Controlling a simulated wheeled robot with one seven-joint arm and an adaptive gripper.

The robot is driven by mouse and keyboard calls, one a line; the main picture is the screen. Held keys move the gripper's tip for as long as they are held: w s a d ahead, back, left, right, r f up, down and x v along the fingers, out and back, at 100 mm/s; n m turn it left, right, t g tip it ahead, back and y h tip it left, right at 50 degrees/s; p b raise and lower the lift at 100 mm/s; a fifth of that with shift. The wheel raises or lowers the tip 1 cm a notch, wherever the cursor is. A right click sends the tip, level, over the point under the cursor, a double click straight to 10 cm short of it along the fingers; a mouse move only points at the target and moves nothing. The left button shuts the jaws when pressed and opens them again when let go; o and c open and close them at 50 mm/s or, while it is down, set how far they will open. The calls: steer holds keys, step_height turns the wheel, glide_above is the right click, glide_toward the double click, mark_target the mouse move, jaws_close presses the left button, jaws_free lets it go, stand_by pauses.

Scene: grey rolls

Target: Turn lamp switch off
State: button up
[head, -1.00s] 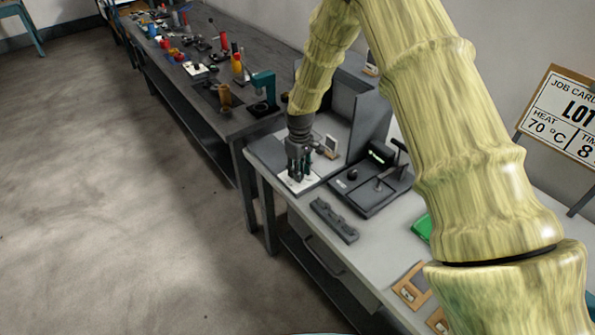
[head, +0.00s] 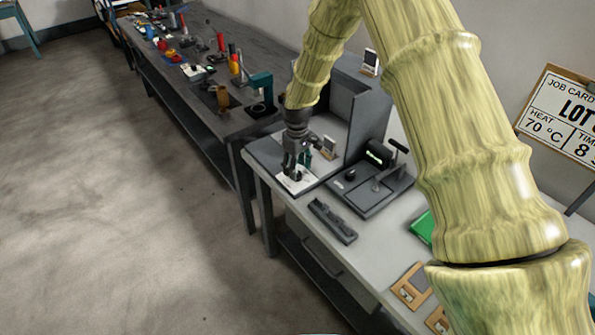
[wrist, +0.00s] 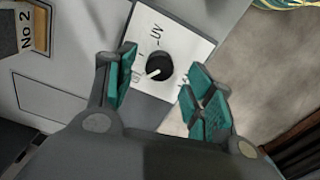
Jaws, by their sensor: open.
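The lamp switch is a black round knob (wrist: 159,66) with a white pointer line, on a white plate (wrist: 180,38) marked "UV", seen in the wrist view. Its pointer aims down and left in that view, toward a marking partly covered by a finger. I cannot tell if a finger touches the knob. In the head view my gripper (head: 292,172) points down over the plate (head: 295,184), hiding much of it.
A grey booth panel (head: 362,105) stands behind my gripper. A grey slotted block (head: 333,220) lies in front. A wooden-framed "No 2" piece (wrist: 38,28) shows in the wrist view.

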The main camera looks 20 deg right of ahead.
mark_target(298, 173)
step_height(298, 173, up, 10)
steer(key=shift+f, duration=0.15)
stand_by(0.4)
steer(key=shift+m, duration=0.4)
steer(key=shift+w+f+p, duration=0.1)
steer(key=shift+f+p, duration=2)
steer(key=shift+f, duration=4.1)
steer(key=c, duration=1)
